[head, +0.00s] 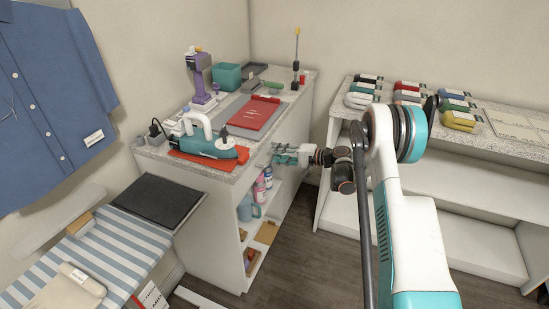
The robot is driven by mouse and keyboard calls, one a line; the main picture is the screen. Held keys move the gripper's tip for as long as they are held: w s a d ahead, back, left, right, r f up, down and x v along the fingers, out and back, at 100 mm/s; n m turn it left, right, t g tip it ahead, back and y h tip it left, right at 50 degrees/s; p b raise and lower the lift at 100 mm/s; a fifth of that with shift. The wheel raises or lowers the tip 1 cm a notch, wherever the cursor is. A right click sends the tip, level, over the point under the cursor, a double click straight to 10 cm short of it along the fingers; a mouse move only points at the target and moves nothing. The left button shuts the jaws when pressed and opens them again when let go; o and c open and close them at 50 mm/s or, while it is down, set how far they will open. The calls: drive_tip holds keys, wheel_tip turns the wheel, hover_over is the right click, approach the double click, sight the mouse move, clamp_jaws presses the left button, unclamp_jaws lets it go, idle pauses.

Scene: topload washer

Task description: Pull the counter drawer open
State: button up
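The counter (228,187) has a speckled top and a white body, and stands left of centre in the head view. Its front has open shelves low down. The drawer front under the top edge is not clearly made out; my gripper and arm cover part of that area.
A teal iron (212,146) on a red mat, a red folder (254,114) and a purple device (201,79) are on the counter. Bottles (262,184) and a blue mug (248,208) fill its shelves. A striped ironing board (125,250) stands left, a low shelf unit (475,219) right.

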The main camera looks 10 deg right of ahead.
drive_tip(key=shift+x, duration=1)
clamp_jaws()
drive_tip(key=f+v, duration=0.2)
drive_tip(key=v, duration=1)
drive_tip(key=d+f+v, duration=0.1)
drive_tip(key=f+v, duration=0.2)
drive_tip(key=v, duration=0.8)
drive_tip(key=shift+s+d+r, duration=0.15)
drive_tip(key=shift+s+d, duration=0.1)
drive_tip(key=shift+s, duration=0.25)
unclamp_jaws()
